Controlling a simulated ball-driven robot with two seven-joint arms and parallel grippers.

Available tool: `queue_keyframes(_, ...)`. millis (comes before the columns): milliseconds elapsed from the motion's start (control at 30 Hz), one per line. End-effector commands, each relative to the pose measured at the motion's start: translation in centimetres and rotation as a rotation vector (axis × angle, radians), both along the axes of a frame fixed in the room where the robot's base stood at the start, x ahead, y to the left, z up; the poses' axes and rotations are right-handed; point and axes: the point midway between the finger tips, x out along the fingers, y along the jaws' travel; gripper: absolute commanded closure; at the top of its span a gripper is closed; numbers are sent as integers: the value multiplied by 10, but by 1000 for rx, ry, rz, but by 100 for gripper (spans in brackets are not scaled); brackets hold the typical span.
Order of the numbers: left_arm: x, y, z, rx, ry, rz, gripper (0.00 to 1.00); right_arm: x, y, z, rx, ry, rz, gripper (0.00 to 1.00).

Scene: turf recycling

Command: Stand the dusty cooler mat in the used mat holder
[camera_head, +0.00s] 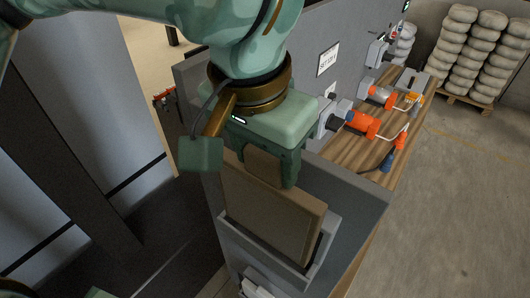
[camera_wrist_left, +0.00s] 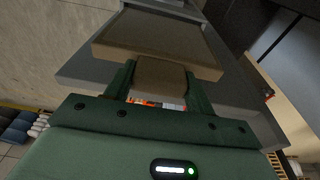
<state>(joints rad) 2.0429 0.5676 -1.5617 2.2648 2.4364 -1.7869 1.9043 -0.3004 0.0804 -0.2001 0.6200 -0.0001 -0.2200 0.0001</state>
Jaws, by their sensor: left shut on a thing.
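The dusty cooler mat (camera_head: 265,220) is a flat brown slab, nearly upright in the head view. Its lower part sits behind the front rim of a light grey holder (camera_head: 262,246) on the grey panel; its bottom edge is hidden. My left gripper (camera_head: 268,178) is above the mat, shut on a brown block at its top. In the left wrist view the block (camera_wrist_left: 160,78) is between the two green fingers, and the mat (camera_wrist_left: 160,35) extends beyond it. I cannot tell whether the mat rests on the holder's floor. My right gripper is not in view.
A wooden shelf (camera_head: 341,151) with orange tools (camera_head: 362,124) and cables is right of the panel (camera_head: 350,190). White items (camera_head: 257,291) lie below the holder. Stacked sacks on pallets (camera_head: 470,50) stand at the back right. The concrete floor (camera_head: 460,200) on the right is clear.

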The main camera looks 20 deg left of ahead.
Motion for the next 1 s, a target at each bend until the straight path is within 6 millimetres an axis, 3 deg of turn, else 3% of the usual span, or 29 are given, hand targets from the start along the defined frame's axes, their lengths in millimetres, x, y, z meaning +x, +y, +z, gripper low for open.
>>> queue_keyframes(1000,0,0,-6,0,0,0,76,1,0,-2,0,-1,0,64)
